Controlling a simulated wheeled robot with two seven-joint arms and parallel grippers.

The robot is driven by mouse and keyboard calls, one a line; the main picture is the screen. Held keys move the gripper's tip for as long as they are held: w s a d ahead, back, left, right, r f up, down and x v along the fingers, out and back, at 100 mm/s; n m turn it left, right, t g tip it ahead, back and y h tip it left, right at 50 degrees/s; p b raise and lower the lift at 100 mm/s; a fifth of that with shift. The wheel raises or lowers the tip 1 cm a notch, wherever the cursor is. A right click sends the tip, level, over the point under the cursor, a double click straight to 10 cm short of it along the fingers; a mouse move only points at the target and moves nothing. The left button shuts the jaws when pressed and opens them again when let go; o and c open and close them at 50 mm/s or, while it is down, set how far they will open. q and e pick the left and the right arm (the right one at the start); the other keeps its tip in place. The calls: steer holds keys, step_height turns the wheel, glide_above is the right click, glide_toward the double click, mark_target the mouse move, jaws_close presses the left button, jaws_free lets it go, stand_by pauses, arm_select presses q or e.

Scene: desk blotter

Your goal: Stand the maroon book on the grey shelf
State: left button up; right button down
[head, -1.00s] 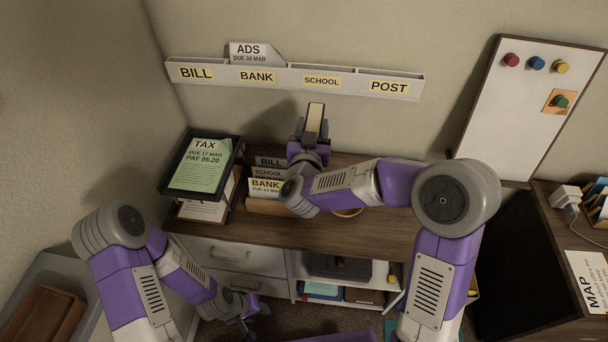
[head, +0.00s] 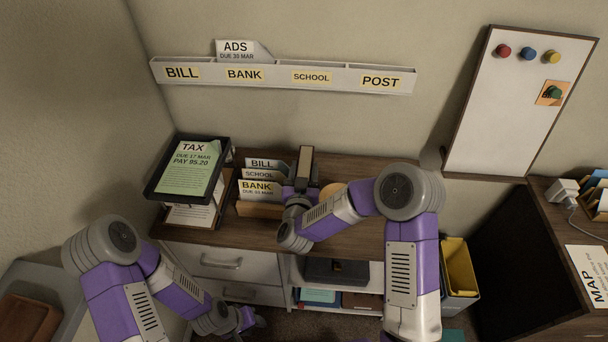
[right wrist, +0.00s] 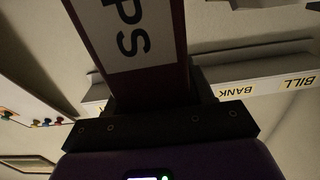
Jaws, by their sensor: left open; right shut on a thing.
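The maroon book (right wrist: 92,35) has a white label reading "PS" in the right wrist view, the rest of its label cut off. A pale grey open shelf (head: 377,272) sits below the desktop, holding a dark box and several books or folders. My left gripper (head: 248,320) is open and empty, low in front of the drawers.
A black letter tray (head: 155,190) with a TAX paper and a wooden card holder (head: 258,210) stand on the desk (head: 225,238). A wall rack (head: 285,78) hangs above. A magnet board (head: 510,110) is at right. A bin with yellow folders (head: 460,275) stands beside the desk.

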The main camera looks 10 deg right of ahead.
steer(key=shift+f, duration=0.4)
steer(key=shift+f, duration=0.15)
steer(key=shift+c, duration=2.2)
jaws_free()
